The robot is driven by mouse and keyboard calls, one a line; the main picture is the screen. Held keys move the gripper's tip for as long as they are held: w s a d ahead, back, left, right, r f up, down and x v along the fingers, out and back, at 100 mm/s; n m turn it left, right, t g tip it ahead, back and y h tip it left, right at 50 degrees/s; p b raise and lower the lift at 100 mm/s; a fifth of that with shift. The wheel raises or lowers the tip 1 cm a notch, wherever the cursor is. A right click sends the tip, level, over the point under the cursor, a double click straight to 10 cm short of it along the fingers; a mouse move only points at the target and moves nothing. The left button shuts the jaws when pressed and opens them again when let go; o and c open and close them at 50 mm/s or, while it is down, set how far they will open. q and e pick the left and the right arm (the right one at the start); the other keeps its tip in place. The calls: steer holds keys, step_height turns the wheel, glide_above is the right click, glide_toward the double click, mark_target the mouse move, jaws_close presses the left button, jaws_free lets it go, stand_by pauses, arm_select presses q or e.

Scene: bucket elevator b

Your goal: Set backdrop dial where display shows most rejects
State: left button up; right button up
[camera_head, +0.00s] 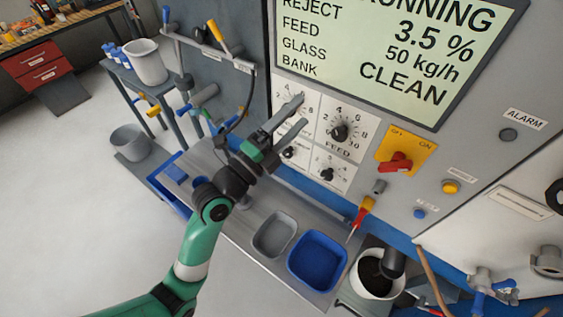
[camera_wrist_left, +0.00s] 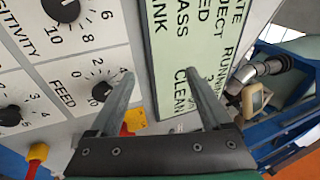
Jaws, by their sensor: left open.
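The panel display (camera_head: 390,55) reads RUNNING, reject 3.5 %, feed 50 kg/h and CLEAN. It also shows sideways in the left wrist view (camera_wrist_left: 170,75). Below it are several black dials on white plates. The FEED dial (camera_head: 340,132) is clear. The upper-left dial is mostly hidden by my gripper; the left wrist view shows it as the sensitivity dial (camera_wrist_left: 62,8). The lower-left dial (camera_head: 288,152) and lower-right dial (camera_head: 327,174) have labels too small to read, so I cannot tell which is backdrop. My left gripper (camera_head: 298,113) is open and empty in front of the upper dials.
A grey tray (camera_head: 273,235) and blue tray (camera_head: 317,260) sit on the shelf below. A tool rack (camera_head: 215,55) stands left.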

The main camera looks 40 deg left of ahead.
mark_target(286, 155)
arm_select(q)
steer(key=s+a+f+n+g+y+b, duration=0.1)
steer(key=s+a+f+b, duration=0.15)
steer(key=f, duration=0.65)
steer(key=s+a+f+n+g+y+b, duration=0.15)
steer(key=f+b, duration=0.25)
steer(key=f, duration=0.6)
steer(key=s+a+f+n+g+y+b, duration=0.1)
steer(key=a+f+b, duration=0.2)
steer(key=f, duration=0.6)
steer(key=shift+h, duration=0.25)
steer(key=w, duration=0.3)
steer(key=w+a, duration=0.1)
steer(key=w, duration=0.3)
steer(key=w+a, duration=0.1)
steer(key=w, duration=0.3)
steer(key=shift+w+a+r, duration=0.1)
steer(key=shift+w+r, duration=0.05)
steer(key=shift+r, duration=0.1)
arm_select(e)
step_height(286, 155, down, 13)
steer(key=s, duration=0.1)
steer(key=shift+f+h, duration=0.15)
steer(key=shift+h, duration=0.15)
steer(key=shift+s, duration=0.1)
arm_select(q)
jaws_close()
